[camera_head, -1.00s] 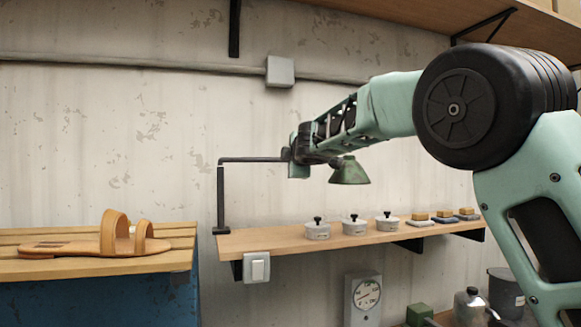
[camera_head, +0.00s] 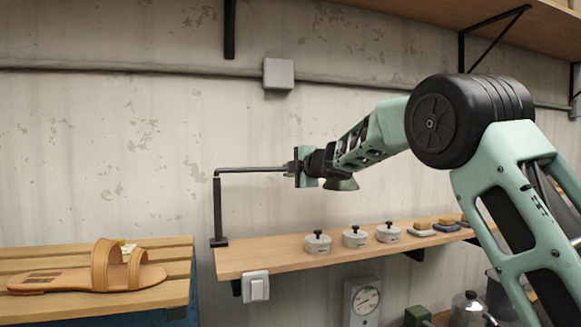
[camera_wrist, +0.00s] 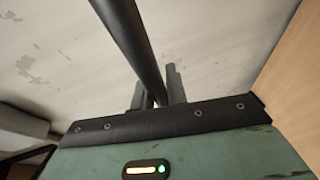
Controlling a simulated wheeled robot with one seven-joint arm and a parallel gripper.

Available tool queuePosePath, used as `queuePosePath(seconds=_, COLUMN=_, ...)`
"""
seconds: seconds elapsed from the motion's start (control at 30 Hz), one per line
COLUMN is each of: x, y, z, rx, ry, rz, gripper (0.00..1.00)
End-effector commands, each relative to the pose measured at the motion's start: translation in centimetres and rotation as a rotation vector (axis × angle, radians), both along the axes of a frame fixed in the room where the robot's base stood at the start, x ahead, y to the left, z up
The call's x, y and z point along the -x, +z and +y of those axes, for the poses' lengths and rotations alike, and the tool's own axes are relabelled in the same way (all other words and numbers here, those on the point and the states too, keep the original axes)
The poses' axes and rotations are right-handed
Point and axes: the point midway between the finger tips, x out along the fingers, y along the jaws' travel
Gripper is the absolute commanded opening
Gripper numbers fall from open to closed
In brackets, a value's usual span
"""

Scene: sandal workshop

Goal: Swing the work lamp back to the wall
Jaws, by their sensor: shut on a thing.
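The work lamp has a black upright post (camera_head: 219,210) at the left end of the wall shelf. Its thin dark horizontal arm (camera_head: 250,169) runs right from the post top to my gripper (camera_head: 292,168). The green lamp shade (camera_head: 341,184) hangs below my wrist, partly hidden by it. My gripper is shut on the lamp arm. In the wrist view the dark lamp arm (camera_wrist: 132,40) passes between the fingers of my gripper (camera_wrist: 158,90). The wall (camera_head: 120,150) lies behind the lamp; the exact gap to it cannot be told.
The wooden shelf (camera_head: 275,257) holds several lidded tins (camera_head: 317,243) and small blocks below the lamp. A tan sandal (camera_head: 90,275) lies on a slatted bench (camera_head: 165,250) at the left. An upper shelf (camera_head: 420,18) overhangs at the right.

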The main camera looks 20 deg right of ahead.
Motion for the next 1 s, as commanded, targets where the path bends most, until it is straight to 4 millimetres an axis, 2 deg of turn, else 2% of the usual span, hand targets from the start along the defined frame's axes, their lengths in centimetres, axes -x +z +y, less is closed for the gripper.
queuePosePath(seconds=0.37, x=0.0, y=0.0, z=0.0, rx=0.000, ry=0.002, rz=0.000, gripper=0.00)
queuePosePath(seconds=0.4, x=0.0, y=0.0, z=0.0, rx=0.000, ry=0.002, rz=0.000, gripper=0.25)
queuePosePath(seconds=0.43, x=0.0, y=0.0, z=0.0, rx=0.000, ry=0.002, rz=0.000, gripper=0.34)
queuePosePath(seconds=0.47, x=0.0, y=0.0, z=0.0, rx=0.000, ry=0.002, rz=0.000, gripper=0.36)
queuePosePath(seconds=0.77, x=0.1, y=0.0, z=0.0, rx=0.000, ry=0.002, rz=0.000, gripper=0.36)
queuePosePath(seconds=0.87, x=0.7, y=0.0, z=-0.2, rx=-0.001, ry=0.002, rz=-0.001, gripper=0.36)
queuePosePath(seconds=1.0, x=2.7, y=0.3, z=-0.8, rx=0.000, ry=0.002, rz=-0.003, gripper=0.36)
